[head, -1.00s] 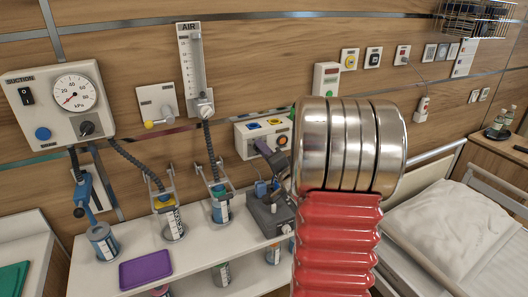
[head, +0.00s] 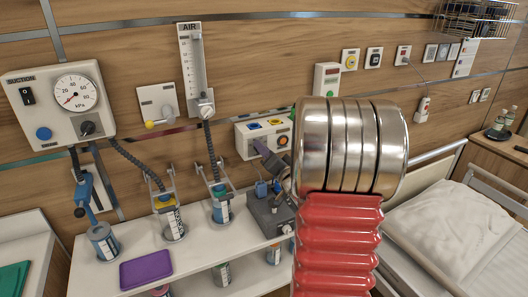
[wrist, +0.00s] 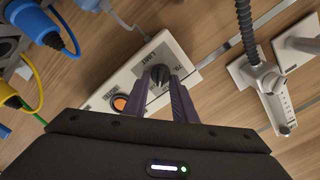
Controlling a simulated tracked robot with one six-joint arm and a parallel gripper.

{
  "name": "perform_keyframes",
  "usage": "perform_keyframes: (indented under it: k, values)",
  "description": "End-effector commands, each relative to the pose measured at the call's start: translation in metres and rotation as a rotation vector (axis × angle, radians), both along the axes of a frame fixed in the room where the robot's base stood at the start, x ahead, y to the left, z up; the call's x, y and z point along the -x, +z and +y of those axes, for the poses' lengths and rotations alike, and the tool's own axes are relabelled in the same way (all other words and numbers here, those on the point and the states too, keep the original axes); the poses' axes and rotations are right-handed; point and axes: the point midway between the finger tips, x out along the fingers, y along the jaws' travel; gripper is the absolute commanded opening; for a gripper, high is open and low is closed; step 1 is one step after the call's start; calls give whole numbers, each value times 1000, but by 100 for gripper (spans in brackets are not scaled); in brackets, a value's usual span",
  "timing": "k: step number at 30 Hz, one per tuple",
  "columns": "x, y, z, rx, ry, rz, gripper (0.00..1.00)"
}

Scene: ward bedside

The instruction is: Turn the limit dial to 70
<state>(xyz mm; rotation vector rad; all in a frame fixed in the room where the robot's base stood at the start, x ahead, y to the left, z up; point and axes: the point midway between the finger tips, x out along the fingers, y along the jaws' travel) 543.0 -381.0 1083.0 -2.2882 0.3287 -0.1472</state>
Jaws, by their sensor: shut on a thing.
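The limit dial (wrist: 160,72) is a dark knob on a white wall box (wrist: 136,66), under the printed word LIMIT, in the wrist view. My gripper (wrist: 161,82) has its two purple fingers closed on either side of the knob. The number the dial points to is too small and partly covered to read. In the head view the same white box (head: 243,146) is on the wall behind the shelf unit. My gripper (head: 265,150) shows there as a purple finger in front of the box, and the dial is hidden.
An orange button (wrist: 119,103) sits beside the dial on the box. Yellow and blue cables run close by in the wrist view. A suction gauge panel (head: 50,75) and an air flowmeter (head: 196,60) are on the wall to the left. Jars and a purple tray (head: 146,268) stand below.

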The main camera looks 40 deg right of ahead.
Motion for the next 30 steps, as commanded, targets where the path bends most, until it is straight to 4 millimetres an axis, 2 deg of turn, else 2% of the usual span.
perform_keyframes:
  k: [30]
  values:
    - [-1, -1, 6, 918, 0, 279, 2]
